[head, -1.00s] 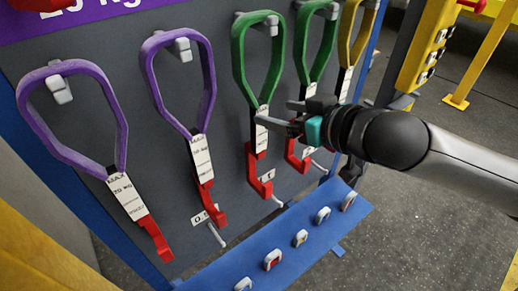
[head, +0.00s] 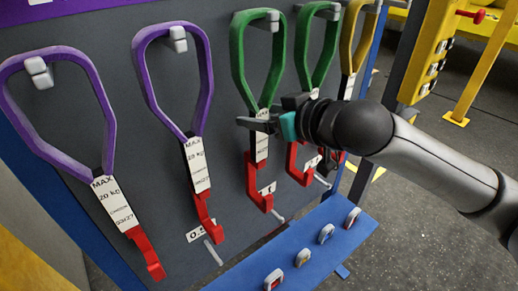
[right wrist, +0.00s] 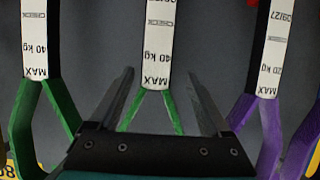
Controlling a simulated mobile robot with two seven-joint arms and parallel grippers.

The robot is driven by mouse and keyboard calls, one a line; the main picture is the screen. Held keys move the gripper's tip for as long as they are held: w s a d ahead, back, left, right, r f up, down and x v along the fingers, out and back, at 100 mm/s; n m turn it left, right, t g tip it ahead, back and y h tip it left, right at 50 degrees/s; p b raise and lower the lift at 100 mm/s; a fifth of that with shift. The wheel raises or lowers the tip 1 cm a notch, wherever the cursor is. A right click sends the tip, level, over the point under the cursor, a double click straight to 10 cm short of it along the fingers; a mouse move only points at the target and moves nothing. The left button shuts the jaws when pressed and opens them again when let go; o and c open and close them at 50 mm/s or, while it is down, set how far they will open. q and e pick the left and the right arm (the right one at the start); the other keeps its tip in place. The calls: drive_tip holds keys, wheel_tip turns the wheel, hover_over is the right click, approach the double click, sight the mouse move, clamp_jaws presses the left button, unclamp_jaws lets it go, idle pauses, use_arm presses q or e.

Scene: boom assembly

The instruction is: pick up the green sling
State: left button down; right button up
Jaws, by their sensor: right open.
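Two green slings hang on the grey board in the head view. The left one (head: 237,63) has a white label and a red hook at its bottom. The other green sling (head: 304,50) hangs to its right. My right gripper (head: 250,122) is open at the left green sling, near where the loop narrows above the label. In the right wrist view, my open fingers (right wrist: 157,78) lie on either side of that sling (right wrist: 158,112), whose label reads MAX 40 kg. I cannot tell whether they touch it. My left gripper is not in view.
Two purple slings (head: 205,80) hang to the left and a yellow sling (head: 362,45) to the right. A blue shelf (head: 325,258) with several small shackles juts out below. A yellow post (head: 432,50) stands at the right. Small pegs stick out beneath the slings.

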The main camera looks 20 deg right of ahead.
drive_tip(key=shift+d+x, duration=0.2)
drive_tip(key=shift+x, duration=2.4)
drive_tip(key=shift+c, duration=0.2)
clamp_jaws()
drive_tip(key=shift+w+r, duration=0.1)
drive_tip(key=shift+r, duration=0.1)
